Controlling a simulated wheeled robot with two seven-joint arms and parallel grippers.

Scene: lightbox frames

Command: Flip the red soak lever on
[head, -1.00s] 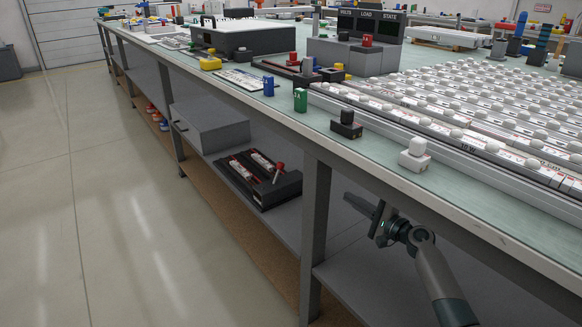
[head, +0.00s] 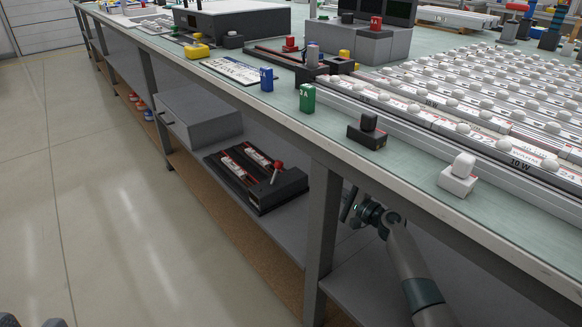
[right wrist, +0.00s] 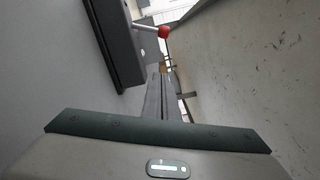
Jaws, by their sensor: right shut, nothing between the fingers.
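The red soak lever has a red ball knob (head: 278,165) on a pale metal stem. It stands on the right end of a black box (head: 285,192) on the lower shelf under the bench. In the right wrist view the red knob (right wrist: 163,32) and the dark box (right wrist: 112,45) show at the top, beyond my fingertips. My right gripper (head: 348,205) is under the bench top, to the right of the lever and apart from it, partly hidden by the bench leg. Its fingers (right wrist: 164,84) are shut and empty. My left gripper is not in view.
A grey bench leg (head: 321,225) stands between the box and my right arm in the head view. The bench top edge (head: 400,190) runs above. A grey drawer unit (head: 198,118) sits left of the box on the shelf (head: 265,225). Open floor (head: 110,200) lies left.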

